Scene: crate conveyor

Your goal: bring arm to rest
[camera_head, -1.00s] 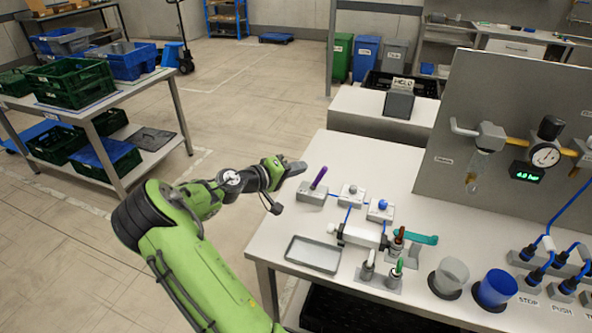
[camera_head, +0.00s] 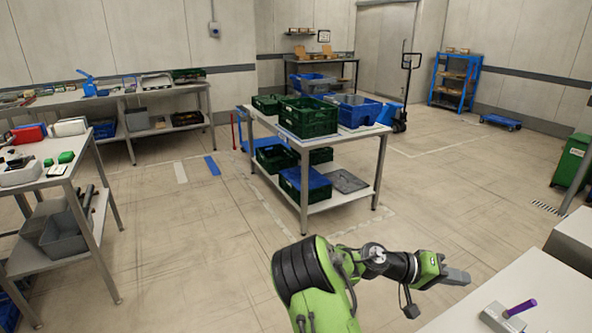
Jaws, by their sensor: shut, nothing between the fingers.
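My green arm comes up from the bottom of the head view, bent at a black joint. My gripper (camera_head: 457,276) is at its right end, shut with nothing in it. It is beside the left edge of the white-topped table (camera_head: 553,287) at the lower right. It looks apart from everything on that table, though its height above the edge is hard to tell.
A grey block with a purple handle (camera_head: 520,307) stands on the table. A shelf table (camera_head: 365,134) with green and blue crates stands behind my arm. A bench (camera_head: 68,178) is at left, a green bin (camera_head: 572,162) at right. The floor between is clear.

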